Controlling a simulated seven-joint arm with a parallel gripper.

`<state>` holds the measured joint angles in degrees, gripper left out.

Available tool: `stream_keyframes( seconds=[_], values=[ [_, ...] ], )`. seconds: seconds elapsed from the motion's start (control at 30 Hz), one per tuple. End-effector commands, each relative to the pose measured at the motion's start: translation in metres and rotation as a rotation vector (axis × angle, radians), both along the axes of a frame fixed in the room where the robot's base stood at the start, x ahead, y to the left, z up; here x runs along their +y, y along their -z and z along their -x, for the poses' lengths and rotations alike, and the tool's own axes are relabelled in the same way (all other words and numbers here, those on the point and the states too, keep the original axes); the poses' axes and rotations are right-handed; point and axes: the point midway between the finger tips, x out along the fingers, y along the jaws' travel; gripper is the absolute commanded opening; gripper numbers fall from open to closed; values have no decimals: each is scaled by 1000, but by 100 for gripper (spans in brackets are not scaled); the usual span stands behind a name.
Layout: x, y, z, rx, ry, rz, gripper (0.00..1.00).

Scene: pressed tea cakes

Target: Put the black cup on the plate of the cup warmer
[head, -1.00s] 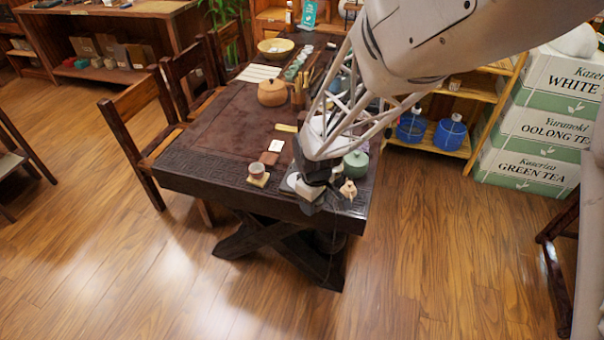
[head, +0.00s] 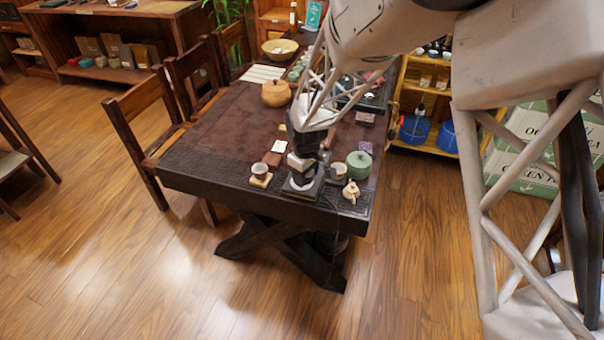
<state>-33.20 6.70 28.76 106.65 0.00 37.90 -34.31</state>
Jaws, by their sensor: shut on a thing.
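My gripper (head: 302,172) points down at the near end of the dark tea table (head: 190,165). It is shut on a small dark thing that looks like the black cup (head: 302,179), mostly hidden by the fingers. The cup warmer (head: 303,194), a low squarish block with a pale edge, lies directly below at the table's near edge. I cannot tell whether the cup touches its plate or is just above it.
To the right are a greyish cup (head: 338,171), a green lidded pot (head: 358,164) and a small beige figure (head: 351,191). An orange-brown teapot (head: 276,93) stands farther back.

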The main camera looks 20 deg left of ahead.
Motion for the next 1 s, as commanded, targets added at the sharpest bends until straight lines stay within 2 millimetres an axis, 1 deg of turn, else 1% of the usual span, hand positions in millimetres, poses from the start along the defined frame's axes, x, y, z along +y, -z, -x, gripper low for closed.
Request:
stream_keyframes(
  seconds=[0.03,0.2,0.37,0.8,0.87,1.0],
  values=[
    [4,1,-7,0,0,0,29],
    [16,3,-25,0,0,0,29],
    [22,3,-35,-1,0,-1,29],
    [23,5,-37,0,0,0,29],
    [23,7,-37,0,0,1,29],
    [23,20,-36,2,0,1,29]
  ],
)
